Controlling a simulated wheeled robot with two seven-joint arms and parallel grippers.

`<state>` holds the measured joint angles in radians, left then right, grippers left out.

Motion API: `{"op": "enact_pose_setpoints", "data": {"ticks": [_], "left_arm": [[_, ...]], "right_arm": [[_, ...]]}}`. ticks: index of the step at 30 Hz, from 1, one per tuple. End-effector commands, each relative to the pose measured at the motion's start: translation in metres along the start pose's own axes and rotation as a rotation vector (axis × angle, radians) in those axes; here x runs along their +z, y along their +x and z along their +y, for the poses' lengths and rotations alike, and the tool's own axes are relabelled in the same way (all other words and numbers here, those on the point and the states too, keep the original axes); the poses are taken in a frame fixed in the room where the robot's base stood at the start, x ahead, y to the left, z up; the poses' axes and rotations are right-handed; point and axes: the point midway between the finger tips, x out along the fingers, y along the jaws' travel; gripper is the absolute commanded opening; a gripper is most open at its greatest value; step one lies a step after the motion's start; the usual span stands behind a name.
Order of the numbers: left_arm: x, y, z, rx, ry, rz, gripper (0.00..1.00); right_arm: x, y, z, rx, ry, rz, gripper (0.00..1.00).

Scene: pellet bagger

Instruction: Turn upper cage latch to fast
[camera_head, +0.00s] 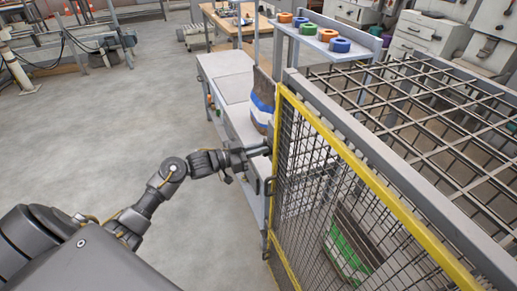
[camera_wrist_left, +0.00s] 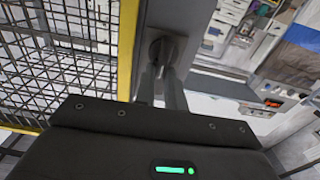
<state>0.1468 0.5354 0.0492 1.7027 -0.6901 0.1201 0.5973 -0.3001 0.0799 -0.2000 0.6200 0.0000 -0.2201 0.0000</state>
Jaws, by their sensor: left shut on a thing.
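The cage (camera_head: 335,185) has yellow-framed mesh and stands at the right in the head view. The upper cage latch (camera_wrist_left: 161,48) is a grey round piece on the grey post beside the yellow frame, seen in the left wrist view. My left gripper (camera_head: 264,150) reaches the cage's near upright from the left. Its fingers (camera_wrist_left: 162,88) are shut on the latch and hide most of it. The latch's exact turn cannot be told. My right gripper is out of view.
A dark handle (camera_head: 268,187) sits lower on the cage edge. A light bench (camera_head: 228,78) with a blue-and-white bag (camera_head: 262,103) stands behind my gripper. A shelf (camera_head: 320,44) holds several coloured rings. The floor (camera_head: 120,120) at the left is clear.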

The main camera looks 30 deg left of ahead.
Motion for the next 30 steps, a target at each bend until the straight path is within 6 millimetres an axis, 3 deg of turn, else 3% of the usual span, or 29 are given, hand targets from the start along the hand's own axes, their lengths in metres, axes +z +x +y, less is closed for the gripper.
{"op": "enact_pose_setpoints", "data": {"ticks": [11, 30], "left_arm": [[0.001, 0.000, 0.001, -0.001, 0.096, 0.001, 0.00], [0.007, 0.000, 0.011, 0.000, 0.668, 0.001, 0.00]], "right_arm": [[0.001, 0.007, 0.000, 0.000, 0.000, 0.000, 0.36], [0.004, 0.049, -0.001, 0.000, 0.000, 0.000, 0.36]]}}
